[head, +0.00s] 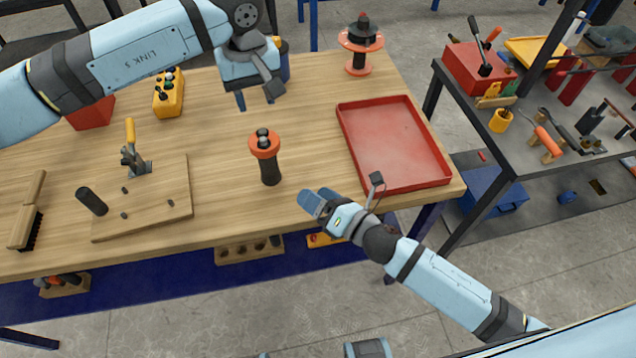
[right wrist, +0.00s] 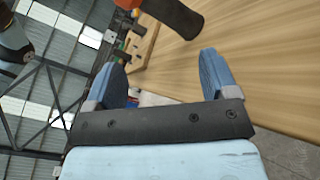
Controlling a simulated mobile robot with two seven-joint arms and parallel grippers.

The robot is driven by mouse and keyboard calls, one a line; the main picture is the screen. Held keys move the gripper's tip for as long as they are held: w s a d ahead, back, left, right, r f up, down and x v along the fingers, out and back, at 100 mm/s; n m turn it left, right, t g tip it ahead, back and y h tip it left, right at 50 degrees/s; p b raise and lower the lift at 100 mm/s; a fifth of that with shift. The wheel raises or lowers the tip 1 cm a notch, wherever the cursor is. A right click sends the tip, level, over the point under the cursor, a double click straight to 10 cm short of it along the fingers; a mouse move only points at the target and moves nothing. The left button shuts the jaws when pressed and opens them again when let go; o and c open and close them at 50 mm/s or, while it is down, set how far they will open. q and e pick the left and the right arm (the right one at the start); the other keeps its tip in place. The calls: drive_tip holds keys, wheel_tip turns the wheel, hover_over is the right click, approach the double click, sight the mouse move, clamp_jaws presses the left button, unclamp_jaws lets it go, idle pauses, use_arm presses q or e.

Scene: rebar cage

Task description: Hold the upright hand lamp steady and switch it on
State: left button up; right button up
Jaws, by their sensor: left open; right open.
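The hand lamp (head: 270,172) stands upright on the wooden table, with a dark cylindrical body and an orange collar with a dark and grey top. My left gripper (head: 256,100) is open and empty, above and behind the lamp, apart from it. My right gripper (head: 312,200) is open and empty, in front and to the right of the lamp near the table's front edge. In the right wrist view its two blue fingers (right wrist: 163,78) are spread, and the lamp's dark body (right wrist: 176,16) shows beyond them at the top, apart from the fingers. The switch cannot be made out.
A red tray (head: 448,178) lies empty to the right. A wooden board with a toggle clamp (head: 170,205) and a brush (head: 27,222) lie left. A red-and-black spool-like item (head: 358,68) stands at the back. Bare table surrounds the lamp.

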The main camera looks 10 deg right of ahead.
sight(275, 163)
drive_tip(key=n, duration=0.2)
drive_tip(key=w+n, duration=0.1)
drive_tip(key=n, duration=0.1)
drive_tip(key=n+y, duration=0.1)
drive_tip(key=n, duration=0.1)
drive_tip(key=shift+w+d+r+n+g, duration=0.2)
drive_tip(key=shift+w+n+g, duration=0.1)
drive_tip(key=shift+w+n, duration=0.1)
drive_tip(key=n, duration=0.2)
drive_tip(key=w+n, duration=0.1)
drive_tip(key=shift+n+y, duration=0.3)
drive_tip(key=shift+n, duration=0.1)
drive_tip(key=x, duration=1.3)
drive_tip(key=shift+w+a+f, duration=0.15)
drive_tip(key=shift+a+f, duration=0.05)
drive_tip(key=shift+a, duration=0.05)
drive_tip(key=shift+c, duration=0.2)
drive_tip(key=c, duration=1.1)
use_arm(q)
clamp_jaws()
use_arm(e)
drive_tip(key=shift+c, duration=0.2)
